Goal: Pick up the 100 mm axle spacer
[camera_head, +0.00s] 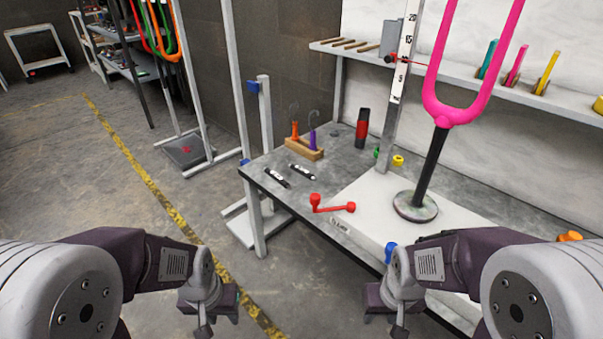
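Two short dark bars with white markings lie on the grey workbench (252,168) near its left edge. One is the nearer bar (277,177) and the other is the farther bar (302,171). They may be axle spacers, but their markings are too small to read, so I cannot tell which is 100 mm. My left gripper (208,312) is low in front, left of the bench and apart from both bars. My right gripper (395,312) is low by the bench's front edge, also apart from them. The opening of both grippers cannot be made out.
A pink fork (455,112) stands upright on a black post with a round base. A wooden block (304,149) with tools and a black-red cylinder (362,130) stand behind the bars. A white frame post (265,110) rises left.

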